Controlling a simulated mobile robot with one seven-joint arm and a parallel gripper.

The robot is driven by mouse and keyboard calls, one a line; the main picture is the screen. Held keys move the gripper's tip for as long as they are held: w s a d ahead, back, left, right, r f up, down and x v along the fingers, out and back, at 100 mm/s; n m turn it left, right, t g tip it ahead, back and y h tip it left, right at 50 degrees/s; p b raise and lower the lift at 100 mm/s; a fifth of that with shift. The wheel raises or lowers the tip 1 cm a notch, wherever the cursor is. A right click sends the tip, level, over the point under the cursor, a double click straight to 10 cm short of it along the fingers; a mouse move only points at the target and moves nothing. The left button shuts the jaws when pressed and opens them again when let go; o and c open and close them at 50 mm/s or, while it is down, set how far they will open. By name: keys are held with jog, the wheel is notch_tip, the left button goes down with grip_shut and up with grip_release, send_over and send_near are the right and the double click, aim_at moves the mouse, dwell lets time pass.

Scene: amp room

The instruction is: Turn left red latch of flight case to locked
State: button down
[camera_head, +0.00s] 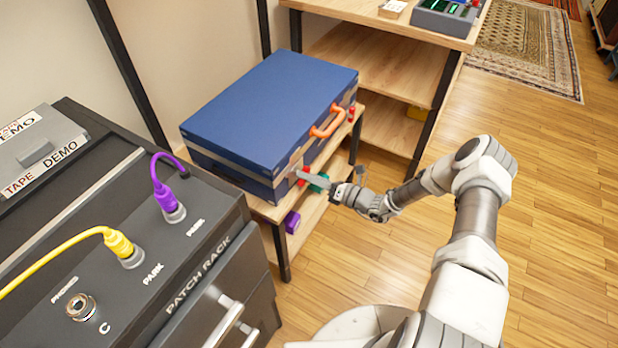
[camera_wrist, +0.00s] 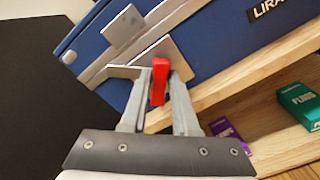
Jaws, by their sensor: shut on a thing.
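A blue flight case (camera_head: 268,105) with an orange handle (camera_head: 327,122) lies closed on a low wooden shelf. It also shows in the wrist view (camera_wrist: 214,32). Its left red latch (camera_wrist: 159,82) sits on a metal plate on the front face. The right red latch (camera_head: 351,113) shows past the handle in the head view. My gripper (camera_head: 302,177) reaches the case's front from the right. In the wrist view my gripper (camera_wrist: 160,90) has one finger on each side of the left red latch and is shut on it. The latch's lower end is between the fingers.
The patch rack (camera_head: 206,250) with a purple cable (camera_head: 159,180) and a yellow cable (camera_head: 70,240) stands at left. Green (camera_wrist: 302,104) and purple boxes (camera_wrist: 225,132) lie on the lower shelf. A wooden shelf unit (camera_head: 375,60) stands behind. Floor at right is clear.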

jog(key=shift+f+m+b, duration=0.15)
jog(key=shift+m+b, duration=0.15)
jog(key=shift+m, duration=2.1)
jog(key=shift+f+m+b, duration=0.15)
jog(key=shift+m+b, duration=0.1)
jog(key=shift+m, duration=2.15)
jog(key=c, duration=0.7)
grip_release()
jog(key=shift+d, duration=0.1)
jog(key=p+v, duration=0.3)
jog(key=v, duration=1.4)
jog(key=shift+s+d, duration=0.1)
jog(key=shift+d, duration=0.1)
